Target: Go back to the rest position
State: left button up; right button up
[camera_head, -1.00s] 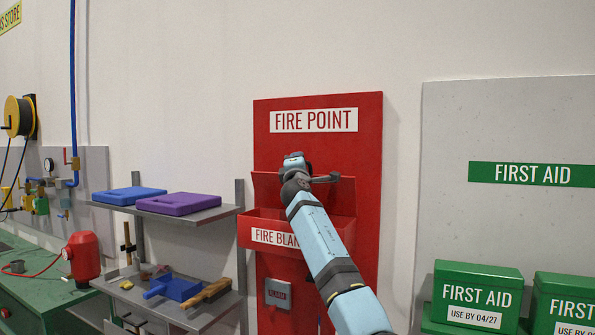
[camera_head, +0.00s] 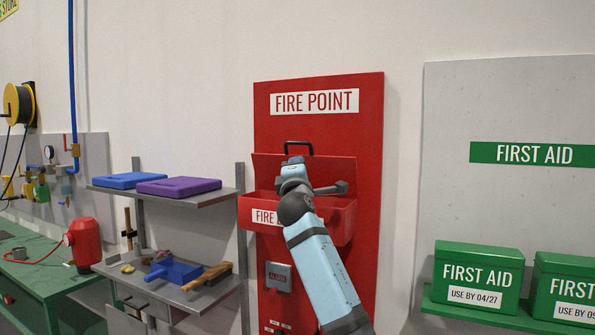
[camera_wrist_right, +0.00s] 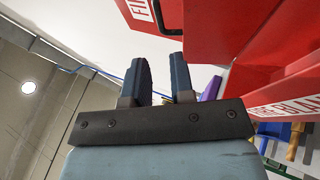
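My right arm (camera_head: 322,262) reaches up from the bottom of the head view, in front of the red fire point board (camera_head: 358,120). Its wrist end overlaps the red box (camera_head: 338,222) labelled as the fire blanket holder. Red surfaces lie to the right of the fingers there. My left gripper is not in view.
A black handle (camera_head: 298,147) stands just above my wrist. Shelves with blue (camera_head: 128,180) and purple (camera_head: 180,187) cases are at left. Green first aid boxes (camera_head: 478,278) stand on a shelf at right. The wall between board and first aid panel is clear.

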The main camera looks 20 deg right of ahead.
dwell(0.3)
notch_tip(320, 180, down, 21)
jog(key=s+a+g+y, duration=0.2)
jog(key=y, duration=0.3)
jog(key=s+a+f+m+g+y+p, duration=0.1)
jog(key=s+a+f+m+y, duration=0.1)
jog(key=s+f, duration=0.65)
jog(key=s+a+f+m+g+y+p, duration=0.1)
jog(key=s+f+m+y, duration=0.15)
jog(key=f, duration=1.15)
jog(key=s+a+f+m+g+y, duration=0.1)
jog(key=s+f, duration=0.5)
jog(key=s, duration=0.6)
jog(key=s+a+f+m+g+y+p, duration=0.1)
jog(key=s+a+f+m+g, duration=0.2)
jog(key=s+f, duration=0.4)
jog(key=s+a+f+m+g+y, duration=0.1)
jog(key=s+f+m, duration=0.3)
jog(key=s, duration=1.3)
notch_tip(320, 180, down, 3)
jog(key=shift+a+f+g+p, duration=0.1)
jog(key=shift+a+g+p, duration=0.3)
jog(key=shift+g, duration=0.1)
